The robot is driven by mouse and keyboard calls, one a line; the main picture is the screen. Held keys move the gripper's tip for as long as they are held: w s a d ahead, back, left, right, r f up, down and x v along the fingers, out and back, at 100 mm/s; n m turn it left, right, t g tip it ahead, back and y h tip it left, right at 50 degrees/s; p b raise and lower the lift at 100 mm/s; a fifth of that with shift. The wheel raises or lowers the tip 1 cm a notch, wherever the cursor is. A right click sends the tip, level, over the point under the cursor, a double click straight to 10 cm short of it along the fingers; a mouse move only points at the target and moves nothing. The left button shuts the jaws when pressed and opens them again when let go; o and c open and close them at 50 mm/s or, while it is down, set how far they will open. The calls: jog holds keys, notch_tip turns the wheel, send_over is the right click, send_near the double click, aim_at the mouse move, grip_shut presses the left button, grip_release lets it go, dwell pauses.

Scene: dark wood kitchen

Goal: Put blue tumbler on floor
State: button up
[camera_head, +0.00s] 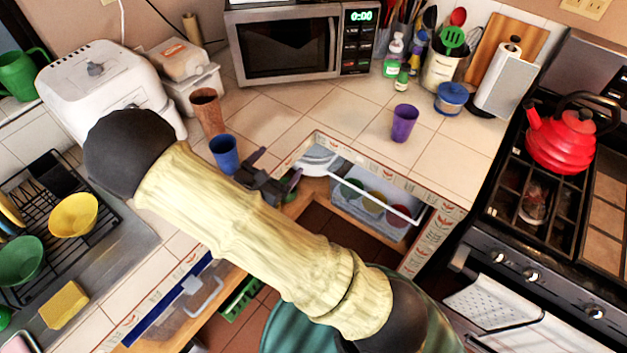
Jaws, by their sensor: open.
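The blue tumbler (224,154) stands upright on the tiled counter, near the inner corner left of centre. My gripper (249,168) is open, just to the right of the tumbler and close to it. My arm hides part of the gripper, and I cannot tell whether a finger touches the tumbler. The reddish tiled floor (246,330) shows at the bottom, left of my arm.
A brown tumbler (208,111) stands just behind the blue one. A purple tumbler (404,123) stands farther right. A red kettle (562,137) sits on the stove.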

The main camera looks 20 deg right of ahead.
jog(key=s+d+m+g+y, duration=0.3)
jog(key=s+d+m+g, duration=0.6)
jog(key=s+m+g, duration=0.35)
jog(key=a+r+m+t+y, duration=0.3)
jog(key=r+m+y, duration=0.4)
jog(key=m, duration=0.5)
jog(key=shift+s+a+r+t+y, duration=0.2)
jog(key=shift+s+t+y, duration=0.25)
jog(key=shift+y, duration=0.35)
jog(key=shift+o, duration=0.3)
